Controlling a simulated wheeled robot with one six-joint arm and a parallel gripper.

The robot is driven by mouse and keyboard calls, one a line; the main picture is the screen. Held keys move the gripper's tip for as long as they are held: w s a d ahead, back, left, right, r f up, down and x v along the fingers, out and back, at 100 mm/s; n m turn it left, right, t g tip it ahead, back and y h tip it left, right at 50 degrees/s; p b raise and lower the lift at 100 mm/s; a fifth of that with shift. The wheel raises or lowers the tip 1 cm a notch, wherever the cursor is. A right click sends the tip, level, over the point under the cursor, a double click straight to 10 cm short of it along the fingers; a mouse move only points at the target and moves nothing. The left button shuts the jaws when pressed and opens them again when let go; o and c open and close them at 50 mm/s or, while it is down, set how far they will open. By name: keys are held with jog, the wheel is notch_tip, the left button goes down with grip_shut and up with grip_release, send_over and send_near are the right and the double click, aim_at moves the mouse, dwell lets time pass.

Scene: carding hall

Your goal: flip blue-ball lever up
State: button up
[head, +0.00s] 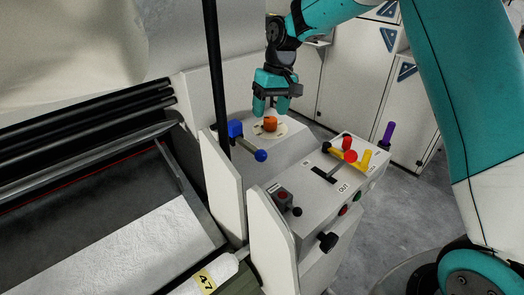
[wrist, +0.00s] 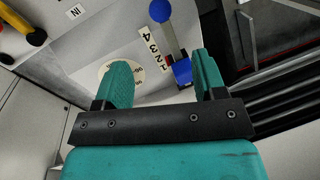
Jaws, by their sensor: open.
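The blue-ball lever has a blue block base (head: 235,129) on the machine's sloped panel. Its grey rod runs down to the right, ending in a blue ball (head: 260,155). In the wrist view the ball (wrist: 159,12) is near the top edge, and the blue base (wrist: 182,72) appears between the fingers, nearer the right one. A strip numbered 1 to 4 (wrist: 154,50) lies beside the rod. My gripper (head: 271,105) is open and empty, pointing down above the orange knob (head: 270,124), to the right of the lever base. I cannot tell whether it touches the knob.
A round dial plate (head: 283,131) surrounds the orange knob. A dark upright post (head: 216,75) stands left of the lever.

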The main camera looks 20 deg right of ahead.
aim_at(262, 150)
jog(key=a+f, duration=0.1)
jog(key=f, duration=0.3)
jog(key=f+p, duration=0.1)
jog(key=f, duration=0.4)
jog(key=a+f+p, duration=0.1)
jog(key=f, duration=0.3)
jog(key=shift+s+a+f, duration=0.25)
jog(key=shift+a+f, duration=0.05)
jog(key=shift+f, duration=0.05)
jog(key=shift+c, duration=0.4)
